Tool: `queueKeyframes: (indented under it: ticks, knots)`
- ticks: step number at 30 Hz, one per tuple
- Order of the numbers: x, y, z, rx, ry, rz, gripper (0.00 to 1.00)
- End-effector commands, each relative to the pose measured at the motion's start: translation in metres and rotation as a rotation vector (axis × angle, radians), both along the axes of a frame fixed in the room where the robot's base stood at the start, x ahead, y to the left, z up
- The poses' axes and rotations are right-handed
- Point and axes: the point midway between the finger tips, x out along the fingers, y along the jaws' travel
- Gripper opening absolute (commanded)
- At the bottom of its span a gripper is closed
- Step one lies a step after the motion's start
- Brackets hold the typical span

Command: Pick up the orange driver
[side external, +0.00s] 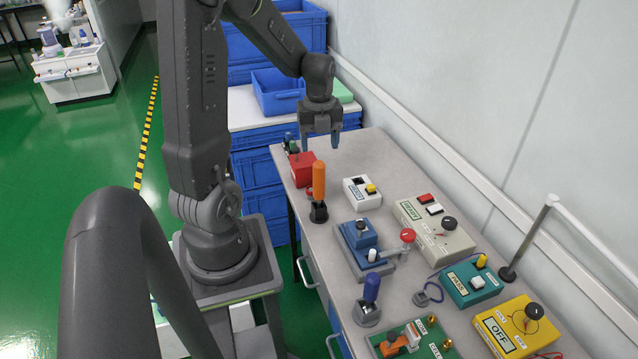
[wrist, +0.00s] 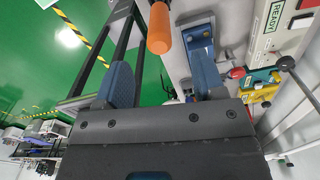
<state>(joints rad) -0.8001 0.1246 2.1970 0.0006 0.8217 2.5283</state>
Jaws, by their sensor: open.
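My gripper (side external: 321,140) is above the far end of the table, beyond and higher than the driver. It points down with its blue-tipped fingers apart and nothing between them. In the wrist view my gripper (wrist: 163,82) shows two blue fingers spread wide, apart from the handle.
A red box (side external: 302,168) stands just behind the driver. Several testers fill the right side. A wall (side external: 480,90) runs along the table's right edge.

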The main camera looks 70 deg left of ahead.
Motion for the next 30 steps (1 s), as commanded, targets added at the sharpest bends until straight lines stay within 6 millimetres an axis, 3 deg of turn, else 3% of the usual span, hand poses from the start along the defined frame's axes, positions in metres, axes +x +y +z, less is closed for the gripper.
queueKeyframes:
  ticks: [3,11,21,30]
  knots:
    - [-0.001,-0.001,-0.022,-0.003,0.004,0.0,0.63]
    - [-0.001,-0.002,-0.041,0.0,0.0,0.0,0.63]
    - [-0.004,-0.007,-0.085,-0.001,0.001,0.001,0.63]
    - [-0.003,-0.007,-0.09,0.001,-0.001,0.001,0.63]
